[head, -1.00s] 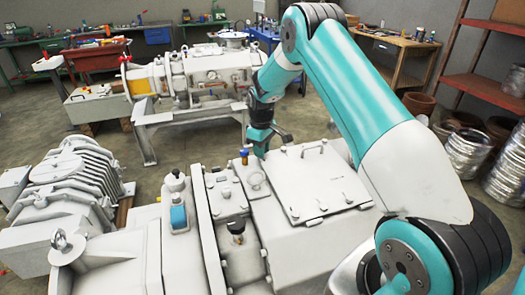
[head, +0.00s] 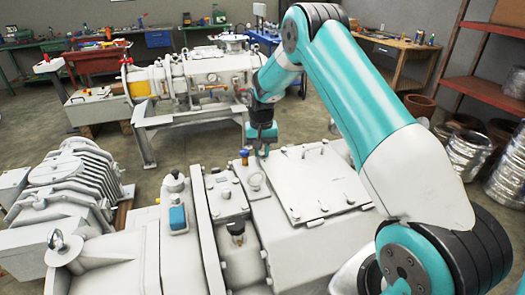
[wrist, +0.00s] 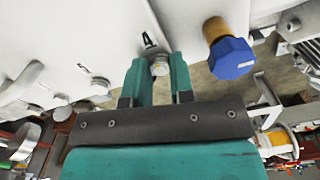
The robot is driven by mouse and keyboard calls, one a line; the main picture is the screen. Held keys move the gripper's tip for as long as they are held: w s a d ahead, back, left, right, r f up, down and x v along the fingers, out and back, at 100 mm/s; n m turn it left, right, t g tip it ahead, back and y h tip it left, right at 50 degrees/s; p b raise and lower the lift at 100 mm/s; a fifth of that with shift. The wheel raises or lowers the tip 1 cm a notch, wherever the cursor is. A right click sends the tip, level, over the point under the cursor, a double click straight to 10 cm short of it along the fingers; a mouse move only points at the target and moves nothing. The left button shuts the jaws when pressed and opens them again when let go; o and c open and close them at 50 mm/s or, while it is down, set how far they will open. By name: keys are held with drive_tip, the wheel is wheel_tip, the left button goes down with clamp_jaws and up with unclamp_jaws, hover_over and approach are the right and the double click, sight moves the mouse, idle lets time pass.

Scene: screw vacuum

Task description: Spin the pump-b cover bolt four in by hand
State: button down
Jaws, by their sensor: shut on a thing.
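My gripper (head: 263,152) is at the far edge of the pump's grey-white casing, beside the flat cover plate (head: 318,185). In the wrist view my gripper (wrist: 160,68) is shut on a small metallic bolt head (wrist: 160,67), held between its two teal fingers. A black number 4 label (wrist: 150,41) is on the white surface right by the bolt. The bolt's shank is hidden, so I cannot tell how deep it sits. In the head view the bolt is hidden by my gripper.
A blue-capped brass fitting (wrist: 230,57) stands close to the right of my fingers; it also shows in the head view (head: 244,157). Other bolts (wrist: 100,84) line the casing to the left. Another pump (head: 190,75) stands behind, across open floor.

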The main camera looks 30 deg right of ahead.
drive_tip(key=m, duration=0.4)
drive_tip(key=shift+m, duration=0.3)
drive_tip(key=m, duration=0.4)
drive_tip(key=shift+m, duration=0.3)
drive_tip(key=m, duration=0.4)
drive_tip(key=shift+m+b, duration=0.3)
drive_tip(key=shift+m, duration=2.1)
drive_tip(key=c, duration=1)
unclamp_jaws()
